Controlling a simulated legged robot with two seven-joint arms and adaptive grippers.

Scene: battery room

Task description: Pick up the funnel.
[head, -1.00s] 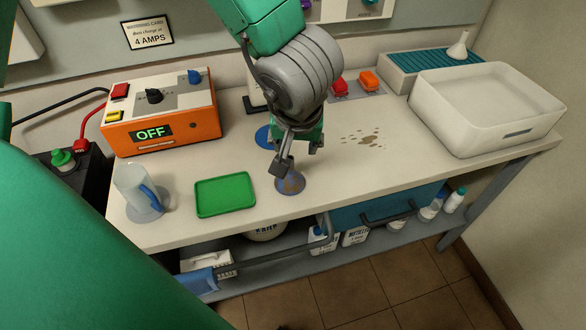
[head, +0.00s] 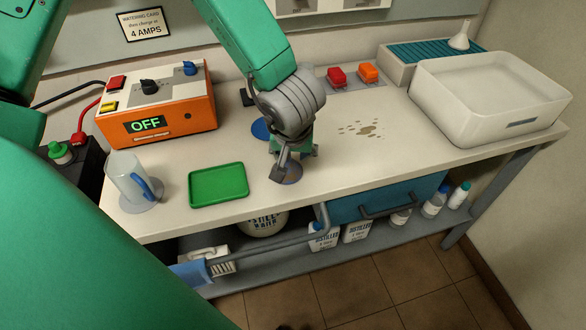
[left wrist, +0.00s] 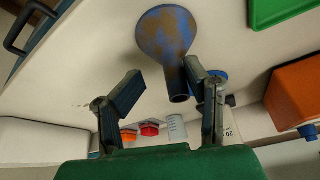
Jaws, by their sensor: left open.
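A blue funnel with brown stains (head: 291,175) stands on the bench to the right of the green tray, partly hidden by my left gripper (head: 291,163). In the left wrist view the funnel (left wrist: 165,35) shows its wide rim and its narrow spout, which points toward my gripper. My left gripper (left wrist: 163,82) is open, with the spout between its fingers, closer to the right finger in that view. I cannot tell whether a finger touches it. A second, white funnel (head: 461,38) stands on the teal-topped rack at the back right. My right gripper is not in view.
A green tray (head: 219,185), a clear jug (head: 128,178) and an orange charger (head: 157,122) reading OFF are to the left. Behind my gripper lies a blue round thing (head: 261,129). A white basin (head: 488,98) stands right. The stained bench between (head: 370,130) is free of objects.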

